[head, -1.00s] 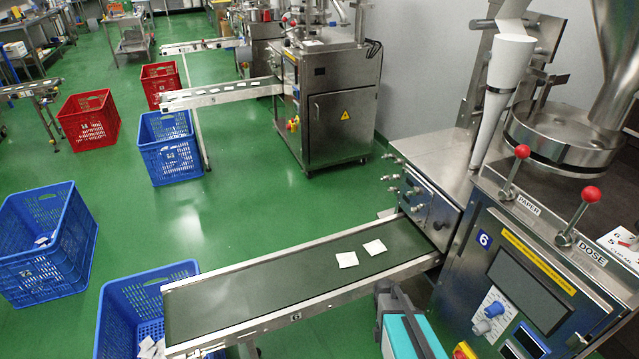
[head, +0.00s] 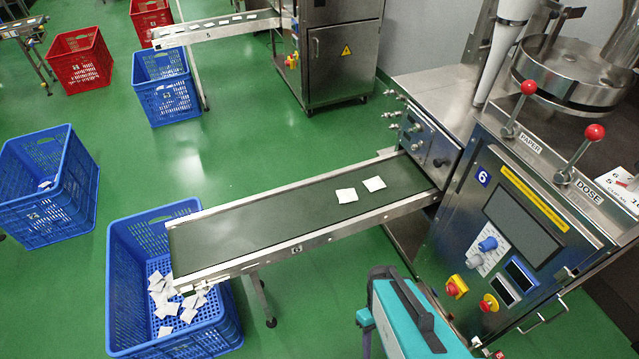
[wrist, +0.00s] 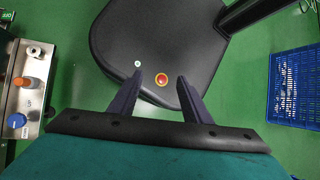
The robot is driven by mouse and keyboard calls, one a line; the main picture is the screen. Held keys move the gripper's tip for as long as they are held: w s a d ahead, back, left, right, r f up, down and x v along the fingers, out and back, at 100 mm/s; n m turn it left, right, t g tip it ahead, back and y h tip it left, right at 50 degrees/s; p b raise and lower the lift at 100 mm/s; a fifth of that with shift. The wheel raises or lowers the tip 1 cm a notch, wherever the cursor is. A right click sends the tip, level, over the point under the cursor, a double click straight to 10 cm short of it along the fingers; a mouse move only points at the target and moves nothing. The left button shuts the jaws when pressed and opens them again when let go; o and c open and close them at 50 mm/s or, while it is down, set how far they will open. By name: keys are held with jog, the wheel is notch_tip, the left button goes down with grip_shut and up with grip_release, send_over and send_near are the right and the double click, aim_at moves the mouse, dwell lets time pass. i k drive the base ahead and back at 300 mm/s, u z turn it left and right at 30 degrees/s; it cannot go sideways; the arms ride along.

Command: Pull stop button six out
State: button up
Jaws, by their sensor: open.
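The machine marked 6 (head: 482,178) stands at the right in the head view. Low on its front are a red mushroom button on a yellow ring (head: 489,303) and, left of it, a yellow block with a red button (head: 456,286). My teal arm part (head: 405,318) is left of these, apart from them; its fingers are hidden there. In the wrist view my gripper (wrist: 160,75) is open and empty. Beneath its fingertips a red button with a yellow ring (wrist: 161,80) shows on a black rounded body, apparently my own base.
A conveyor (head: 265,248) carries two white packets and ends over a blue crate (head: 190,345) holding several packets. A panel with orange and blue knobs (wrist: 22,85) is at the wrist view's left; a blue crate (wrist: 293,85) is at its right.

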aim_at(485, 306)
jog(key=z, duration=4.7)
jog(key=i, duration=0.1)
jog(key=u, duration=3.2)
